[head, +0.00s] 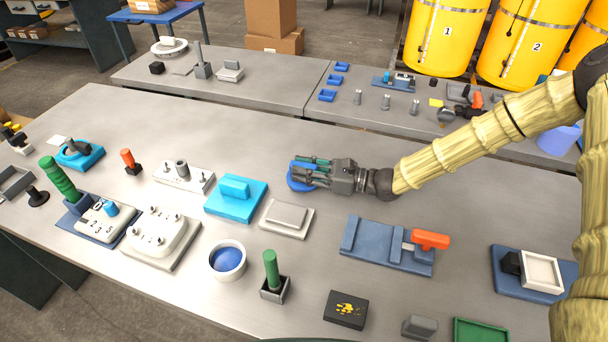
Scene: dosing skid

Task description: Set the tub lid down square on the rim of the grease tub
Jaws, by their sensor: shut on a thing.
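The tub lid (297,184) is a round blue disc at the middle of the near bench. My gripper (302,171) reaches in from the right and is shut on the lid, with its fingers covering much of it. I cannot tell how far the lid is above the bench top. The grease tub (242,267) is a short white round tub with a blue fill, standing open at the front of the bench. It is below and left of my gripper, well apart from the lid.
A green-handled tool (271,270) stands upright just right of the tub. A blue fixture with an orange handle (430,239) lies to the right. Bare bench (320,260) shows between them.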

